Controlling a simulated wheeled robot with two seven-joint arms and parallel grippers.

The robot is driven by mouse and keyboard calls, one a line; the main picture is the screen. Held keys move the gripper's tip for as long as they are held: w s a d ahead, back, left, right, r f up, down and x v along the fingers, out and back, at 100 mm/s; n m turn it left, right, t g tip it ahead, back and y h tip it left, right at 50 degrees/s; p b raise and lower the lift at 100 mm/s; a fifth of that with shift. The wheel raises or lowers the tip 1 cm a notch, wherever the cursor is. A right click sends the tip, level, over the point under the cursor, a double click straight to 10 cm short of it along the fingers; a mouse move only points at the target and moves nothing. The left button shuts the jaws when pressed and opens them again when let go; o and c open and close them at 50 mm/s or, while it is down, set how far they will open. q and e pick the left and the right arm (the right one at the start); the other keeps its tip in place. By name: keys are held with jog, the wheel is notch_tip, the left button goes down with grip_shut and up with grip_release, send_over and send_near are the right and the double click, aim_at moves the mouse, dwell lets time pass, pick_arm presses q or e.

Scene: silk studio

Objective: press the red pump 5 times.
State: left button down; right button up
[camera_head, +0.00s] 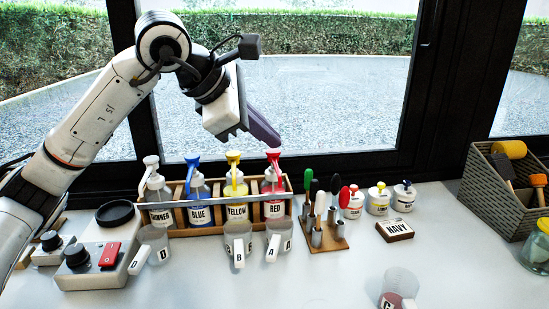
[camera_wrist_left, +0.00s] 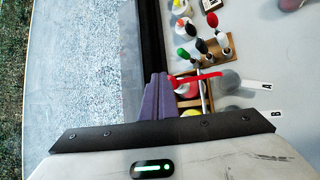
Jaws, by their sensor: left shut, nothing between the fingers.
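The red pump bottle (camera_head: 274,208), labelled RED, stands upright in a wooden rack (camera_head: 180,233) at the rack's right end. Its red pump head (camera_head: 273,157) is on top, and the head's long red spout also shows in the left wrist view (camera_wrist_left: 198,77). My left gripper (camera_head: 272,139) is shut and empty, its purple fingers pointing down just above the red pump head. A small gap seems to lie between them; contact is hard to judge. In the left wrist view the fingertips (camera_wrist_left: 158,80) are beside the spout's left end. My right gripper is not in view.
THINNER (camera_head: 158,213), BLUE (camera_head: 199,215) and YELLOW (camera_head: 236,188) bottles share the rack. Clear cup A (camera_head: 279,232) stands in front of the red bottle, cup B (camera_head: 238,232) beside it. A brush stand (camera_head: 325,242) is close on the right. The window is behind.

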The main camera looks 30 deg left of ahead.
aim_at(268, 153)
pick_arm(q)
jog(key=shift+f+b, duration=0.5)
jog(key=shift+f, duration=0.25)
dwell(0.3)
jog(key=shift+r, duration=0.1)
jog(key=shift+r+p, duration=1.2)
jog(key=shift+r, duration=0.1)
notch_tip(268, 153, up, 6)
jog(key=p, duration=0.5)
dwell(2.0)
